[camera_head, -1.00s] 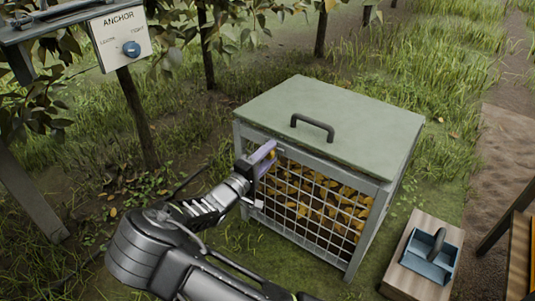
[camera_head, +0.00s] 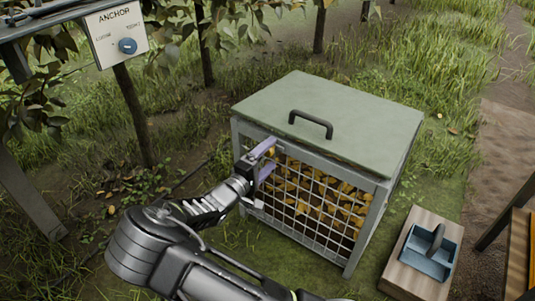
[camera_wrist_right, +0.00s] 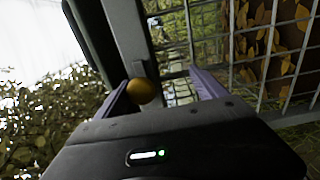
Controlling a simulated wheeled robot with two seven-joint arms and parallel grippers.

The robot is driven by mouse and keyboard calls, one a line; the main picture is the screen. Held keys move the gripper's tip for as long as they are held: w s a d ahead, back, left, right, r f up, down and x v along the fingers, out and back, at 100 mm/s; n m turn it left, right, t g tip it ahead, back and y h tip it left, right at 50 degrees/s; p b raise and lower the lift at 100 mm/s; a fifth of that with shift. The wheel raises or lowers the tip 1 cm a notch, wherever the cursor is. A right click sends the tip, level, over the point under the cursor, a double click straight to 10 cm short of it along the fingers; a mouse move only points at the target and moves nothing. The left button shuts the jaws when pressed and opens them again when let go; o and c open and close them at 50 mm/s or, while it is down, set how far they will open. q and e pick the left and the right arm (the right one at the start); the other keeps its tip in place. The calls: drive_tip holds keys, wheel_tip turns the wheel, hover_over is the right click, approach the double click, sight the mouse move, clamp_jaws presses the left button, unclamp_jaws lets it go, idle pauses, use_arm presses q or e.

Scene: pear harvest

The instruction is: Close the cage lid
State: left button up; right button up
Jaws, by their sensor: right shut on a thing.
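The cage (camera_head: 378,215) is a grey-framed box with wire mesh sides and yellow-brown leaves inside. Its grey-green lid (camera_head: 345,115) lies flat across the top, with a dark handle (camera_head: 311,123). My right gripper (camera_head: 265,161) is at the upper left of the cage's front, below the lid edge. In the right wrist view a small round yellow knob (camera_wrist_right: 141,91) sits between its purple fingers, near the left one, in front of a grey post. The gripper is shut on this knob, though its contact is hard to see. My left gripper is out of view.
A wooden block with a blue tray (camera_head: 430,257) and dark handle stands right of the cage. An ANCHOR panel (camera_head: 118,32) with a blue knob is at the upper left. Thin trunks stand behind; open grass lies around the cage.

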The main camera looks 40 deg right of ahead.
drive_tip(key=shift+f, duration=0.4)
drive_tip(key=shift+s+a, duration=0.1)
drive_tip(key=shift+a, duration=0.35)
drive_tip(key=p+v, duration=0.2)
drive_tip(key=v, duration=0.5)
drive_tip(key=shift+r+p, duration=0.35)
drive_tip(key=shift+p, duration=0.05)
drive_tip(key=shift+r, duration=0.1)
